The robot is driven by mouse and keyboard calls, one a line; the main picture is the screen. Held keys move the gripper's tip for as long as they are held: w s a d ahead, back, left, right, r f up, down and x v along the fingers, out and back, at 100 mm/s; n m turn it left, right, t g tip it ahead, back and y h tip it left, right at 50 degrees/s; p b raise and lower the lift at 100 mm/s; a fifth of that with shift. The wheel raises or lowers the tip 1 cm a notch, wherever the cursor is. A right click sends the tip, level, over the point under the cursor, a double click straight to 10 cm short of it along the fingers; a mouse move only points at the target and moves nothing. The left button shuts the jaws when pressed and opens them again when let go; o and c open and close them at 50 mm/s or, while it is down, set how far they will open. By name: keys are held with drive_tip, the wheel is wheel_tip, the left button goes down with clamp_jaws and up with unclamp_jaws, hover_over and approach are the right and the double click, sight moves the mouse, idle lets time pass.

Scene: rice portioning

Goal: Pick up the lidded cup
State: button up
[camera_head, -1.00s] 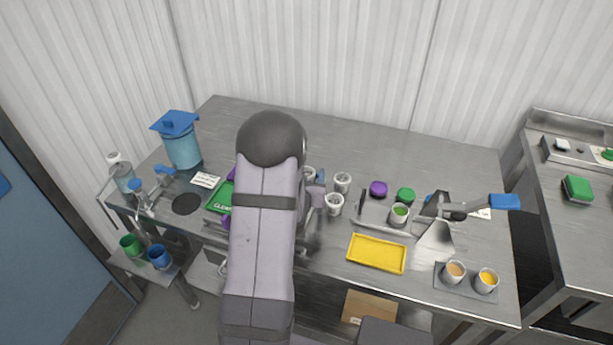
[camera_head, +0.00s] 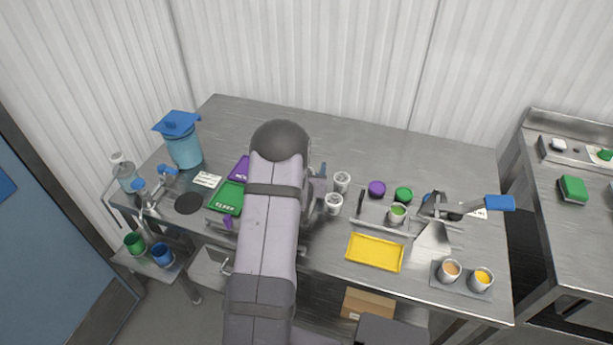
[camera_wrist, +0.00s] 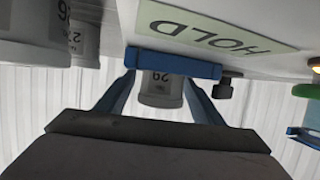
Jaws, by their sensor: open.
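In the wrist view, which is upside down, a white cup (camera_wrist: 160,92) with a printed number label shows between the two blue fingers of my gripper (camera_wrist: 160,82). A blue bar (camera_wrist: 172,63) crosses in front of part of it. The fingers are apart, and I see no clear contact with the cup. I cannot tell whether this cup has a lid. In the head view my arm hides most of my gripper; only a blue-grey part shows left of two white cups (camera_head: 342,181).
More white cups (camera_wrist: 30,35) stand at the left in the wrist view, near a HOLD label (camera_wrist: 205,28). The back of the bench is clear.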

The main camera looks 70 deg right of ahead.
drive_tip(key=c, duration=1.3)
drive_tip(key=shift+o, duration=0.2)
drive_tip(key=shift+r, duration=0.15)
wheel_tip(320, 180, up, 10)
drive_tip(key=b, duration=0.2)
